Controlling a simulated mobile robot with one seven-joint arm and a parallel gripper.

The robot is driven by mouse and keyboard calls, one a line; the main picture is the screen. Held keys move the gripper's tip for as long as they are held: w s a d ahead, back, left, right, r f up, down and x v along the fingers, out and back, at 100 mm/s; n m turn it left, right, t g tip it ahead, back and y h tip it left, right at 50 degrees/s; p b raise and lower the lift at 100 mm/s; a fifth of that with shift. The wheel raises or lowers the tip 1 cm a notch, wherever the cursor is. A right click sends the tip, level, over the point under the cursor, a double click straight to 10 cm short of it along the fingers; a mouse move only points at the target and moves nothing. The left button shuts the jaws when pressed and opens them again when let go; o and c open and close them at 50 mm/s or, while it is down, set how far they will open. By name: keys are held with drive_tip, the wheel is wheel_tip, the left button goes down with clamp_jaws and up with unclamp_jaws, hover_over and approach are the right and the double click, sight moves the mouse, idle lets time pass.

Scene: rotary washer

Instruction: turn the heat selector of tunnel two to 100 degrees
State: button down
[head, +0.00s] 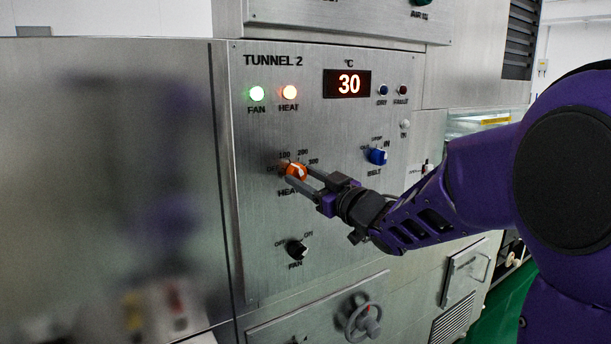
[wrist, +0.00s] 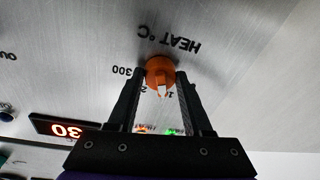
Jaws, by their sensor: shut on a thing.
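The orange heat selector (head: 295,170) is on the Tunnel 2 panel (head: 330,225), under a scale marked 100, 200 and 300. My gripper (head: 297,177) is shut on it, one finger on each side. In the wrist view the selector (wrist: 159,68) sits between the fingertips of my gripper (wrist: 161,75). Its pale pointer points down in that upside-down view, between the partly hidden 1 and 2 labels, so around 100 to 200. The exact setting cannot be told. The temperature display (head: 348,84) reads 30 and also shows in the wrist view (wrist: 62,128).
The green fan light (head: 256,93) and orange heat light (head: 289,92) are lit. A blue belt knob (head: 377,156) is up and right of the selector. A black fan knob (head: 297,248) is below. A handwheel (head: 363,317) is lower down.

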idle(0.4)
drive_tip(key=shift+c, duration=1.6)
unclamp_jaws()
